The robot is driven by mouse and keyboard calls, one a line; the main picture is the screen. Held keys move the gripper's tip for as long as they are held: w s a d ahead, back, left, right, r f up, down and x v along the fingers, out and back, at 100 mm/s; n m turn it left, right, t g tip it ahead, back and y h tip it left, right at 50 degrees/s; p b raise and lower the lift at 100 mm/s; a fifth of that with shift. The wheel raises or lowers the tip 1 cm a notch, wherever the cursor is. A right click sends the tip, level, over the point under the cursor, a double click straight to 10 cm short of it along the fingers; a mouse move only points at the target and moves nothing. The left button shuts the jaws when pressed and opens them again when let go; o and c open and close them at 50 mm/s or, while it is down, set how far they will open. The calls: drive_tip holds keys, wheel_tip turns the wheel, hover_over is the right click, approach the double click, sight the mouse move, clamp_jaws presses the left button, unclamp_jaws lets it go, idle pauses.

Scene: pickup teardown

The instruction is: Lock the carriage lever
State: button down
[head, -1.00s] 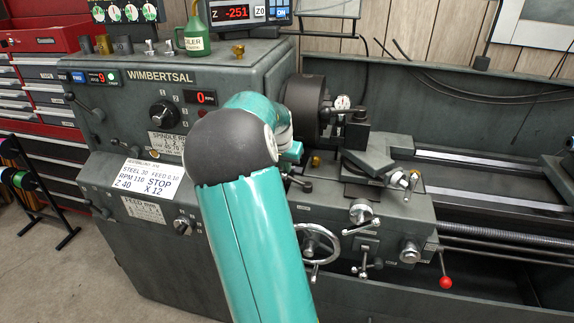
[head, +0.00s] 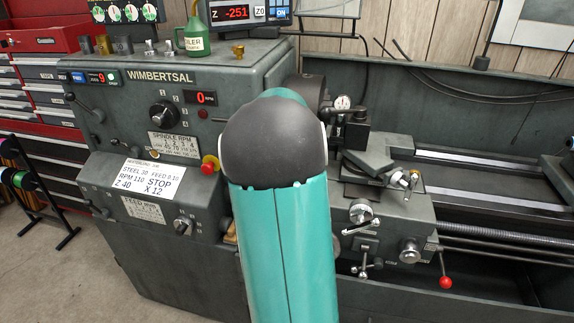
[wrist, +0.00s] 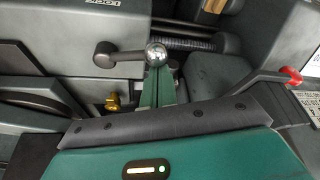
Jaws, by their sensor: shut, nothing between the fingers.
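In the wrist view a lever with a shiny chrome ball hub (wrist: 156,54) and a dark arm ending in a round knob (wrist: 105,54) points left. A small label, seen upside down and seeming to read LOCK, lies above it at the picture's top edge. My gripper (wrist: 157,72) is shut and empty, its green fingers pointing at the hub. The tips are at or very near the hub; I cannot tell whether they touch. In the head view my arm hides the gripper and this lever.
In the head view the lathe's tool post (head: 356,130) and cross slide stand right of my arm. A red-knobbed lever (head: 445,282) is at the apron's lower right. A brass fitting (wrist: 113,103) shows in the wrist view.

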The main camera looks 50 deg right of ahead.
drive_tip(key=n, duration=0.1)
drive_tip(key=s+a+n+y, duration=0.1)
drive_tip(key=n, duration=0.1)
drive_tip(key=s+n, duration=0.1)
drive_tip(key=shift+s+a+n+t, duration=0.25)
drive_tip(key=shift+a+n+t, duration=0.05)
drive_tip(key=shift+t, duration=0.1)
drive_tip(key=shift+s+a, duration=0.3)
drive_tip(key=shift+s, duration=0.6)
drive_tip(key=w, duration=0.1)
drive_tip(key=w+r, duration=0.1)
drive_tip(key=w, duration=0.1)
drive_tip(key=shift+w+d+r, duration=0.35)
drive_tip(key=shift+w, duration=0.05)
drive_tip(key=d+v, duration=0.1)
drive_tip(key=v, duration=1.8)
drive_tip(key=shift+s+d, duration=0.25)
drive_tip(key=shift+d, duration=0.15)
